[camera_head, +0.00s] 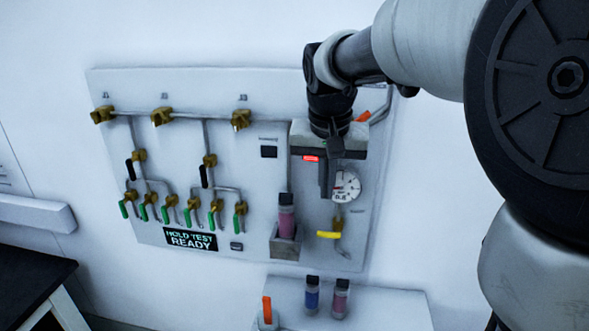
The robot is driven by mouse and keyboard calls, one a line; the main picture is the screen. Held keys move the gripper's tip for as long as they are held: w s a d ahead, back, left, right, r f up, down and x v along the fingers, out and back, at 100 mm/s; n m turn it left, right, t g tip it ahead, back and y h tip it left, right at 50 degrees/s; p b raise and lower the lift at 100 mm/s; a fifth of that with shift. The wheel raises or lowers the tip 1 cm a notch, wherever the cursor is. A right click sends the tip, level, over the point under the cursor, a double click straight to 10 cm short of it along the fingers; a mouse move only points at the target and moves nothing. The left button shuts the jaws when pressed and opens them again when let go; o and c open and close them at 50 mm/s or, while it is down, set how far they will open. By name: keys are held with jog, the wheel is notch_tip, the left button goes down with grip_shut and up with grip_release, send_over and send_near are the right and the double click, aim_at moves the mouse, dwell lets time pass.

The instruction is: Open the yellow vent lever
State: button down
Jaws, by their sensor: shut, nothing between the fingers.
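The yellow vent lever (328,235) is at the lower right of the white wall panel. It lies nearly horizontal, on a brass valve body (338,225) below the round white gauge (345,186). My gripper (327,195) hangs in front of the panel, pointing down. Its fingers are together and hold nothing. In the picture the fingertips are above the yellow lever, with a visible gap. Whether they are level with it in depth, I cannot tell. My gripper and wrist hide part of the panel and the gauge's left edge.
Green-handled (165,214) and black-handled valves (204,176) fill the panel's left side. A vial with a pink label (287,216) stands in a grey holder (286,244) left of the lever. Two vials and an orange lever (267,309) are on the white surface (390,306) below.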

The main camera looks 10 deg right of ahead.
aim_at(324, 232)
jog(key=x, duration=0.7)
jog(key=s+b+x, duration=0.1)
jog(key=x, duration=0.3)
jog(key=shift+w+a+f, duration=0.1)
jog(key=shift+f, duration=0.15)
jog(key=shift+a+h, duration=0.2)
jog(key=shift+h, duration=0.1)
